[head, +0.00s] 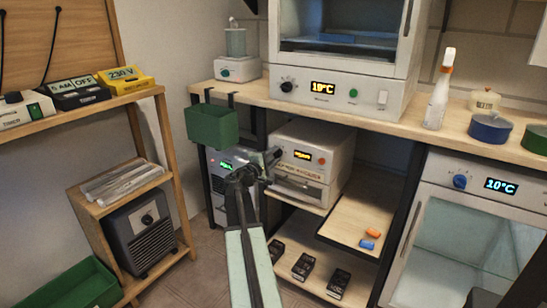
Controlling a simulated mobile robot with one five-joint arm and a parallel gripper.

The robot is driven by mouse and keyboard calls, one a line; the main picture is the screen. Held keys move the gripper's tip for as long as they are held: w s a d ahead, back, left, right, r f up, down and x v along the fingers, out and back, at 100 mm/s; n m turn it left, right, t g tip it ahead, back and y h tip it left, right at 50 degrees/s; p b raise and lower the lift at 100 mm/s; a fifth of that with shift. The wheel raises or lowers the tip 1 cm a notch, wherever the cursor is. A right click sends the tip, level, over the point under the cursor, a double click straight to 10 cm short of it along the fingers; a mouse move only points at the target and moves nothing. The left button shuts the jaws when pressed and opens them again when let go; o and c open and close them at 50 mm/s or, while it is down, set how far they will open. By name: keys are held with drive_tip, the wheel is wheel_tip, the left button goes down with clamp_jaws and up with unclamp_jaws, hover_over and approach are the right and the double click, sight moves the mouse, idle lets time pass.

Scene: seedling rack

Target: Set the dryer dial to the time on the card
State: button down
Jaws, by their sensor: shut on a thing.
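A white box-shaped unit with a small orange display (302,155) stands on the shelf under the bench. It looks like the dryer (320,136); the lettering below its display is too small to read. My gripper (273,157) is at the left of its front panel, level with the display. The jaws are shut on what seems to be its dial, which they hide, so the setting cannot be read. My arm reaches up from the bottom of the head view. I cannot make out a card with a time.
A green bin (212,124) hangs from the bench edge, close to my arm's left. A wooden rack (122,188) stands at left. A pull-out board (352,235) with orange and blue pieces juts out at right, above several black devices.

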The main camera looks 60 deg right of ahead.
drive_tip(key=shift+d, duration=0.1)
drive_tip(key=c, duration=1)
unclamp_jaws()
drive_tip(key=a, duration=0.8)
drive_tip(key=shift+d, duration=0.1)
